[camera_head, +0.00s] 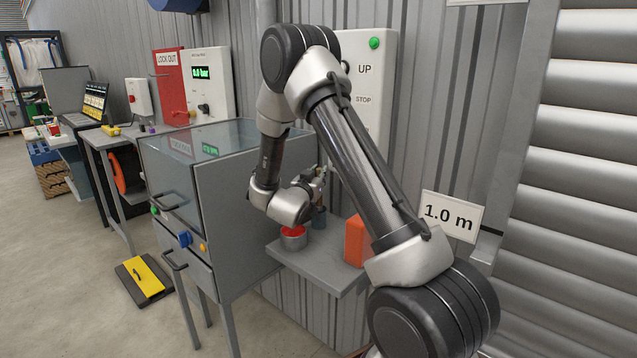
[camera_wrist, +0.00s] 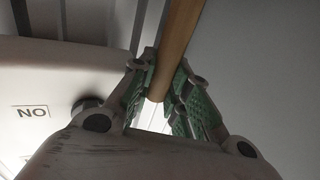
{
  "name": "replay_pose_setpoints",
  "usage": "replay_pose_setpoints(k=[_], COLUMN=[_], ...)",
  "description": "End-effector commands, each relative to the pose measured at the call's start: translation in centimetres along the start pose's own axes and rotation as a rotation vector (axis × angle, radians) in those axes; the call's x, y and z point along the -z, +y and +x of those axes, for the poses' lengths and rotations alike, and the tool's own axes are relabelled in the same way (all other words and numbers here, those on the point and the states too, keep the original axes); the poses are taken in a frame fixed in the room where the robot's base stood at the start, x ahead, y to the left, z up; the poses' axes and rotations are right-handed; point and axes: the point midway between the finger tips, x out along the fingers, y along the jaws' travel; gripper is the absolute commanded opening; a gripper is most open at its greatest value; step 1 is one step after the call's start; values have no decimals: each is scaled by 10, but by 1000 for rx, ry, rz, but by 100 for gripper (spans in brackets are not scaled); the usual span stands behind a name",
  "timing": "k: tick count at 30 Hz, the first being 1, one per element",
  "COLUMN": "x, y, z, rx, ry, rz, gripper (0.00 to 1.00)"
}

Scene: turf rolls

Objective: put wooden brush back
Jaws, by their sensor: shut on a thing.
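The wooden brush shows in the wrist view as a round wooden handle (camera_wrist: 178,45), running up out of the top of the picture. My gripper (camera_wrist: 160,90) is shut on the lower end of this handle, with green pads on both sides. The brush's head is out of that view. In the head view my gripper (camera_head: 318,180) is small, above the grey wall shelf, and I cannot make out the brush there. A dark blue-grey cup-like thing (camera_head: 318,218) stands on the shelf just below my gripper; its inside is not visible.
The grey shelf (camera_head: 318,267) also carries a metal tin with red contents (camera_head: 293,237) and an orange block (camera_head: 355,242). A glass-topped grey cabinet (camera_head: 235,190) stands left of it. A white control panel (camera_head: 370,90) with "UP" and "STOP" is on the corrugated wall behind.

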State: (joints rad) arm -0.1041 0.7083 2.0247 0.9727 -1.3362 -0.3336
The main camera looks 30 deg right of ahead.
Motion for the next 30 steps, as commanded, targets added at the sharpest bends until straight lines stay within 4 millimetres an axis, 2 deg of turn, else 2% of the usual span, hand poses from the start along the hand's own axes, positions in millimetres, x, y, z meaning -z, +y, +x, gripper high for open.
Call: replay_pose_setpoints(k=[1, 4, 14, 15, 18, 28, 30], x=[-10, -22, -26, -25, -25, -23, -23], y=[0, -1, -2, -2, -2, -2, -3], z=[0, 2, 3, 3, 3, 3, -4], rx=[0, -1, 0, 0, 0, 0, 2], ry=[-3, 0, 0, 0, 0, 0, -1], rz=[-5, -2, -1, -1, -1, 0, -1], gripper=[0, 0, 0, 25, 39, 39, 39])
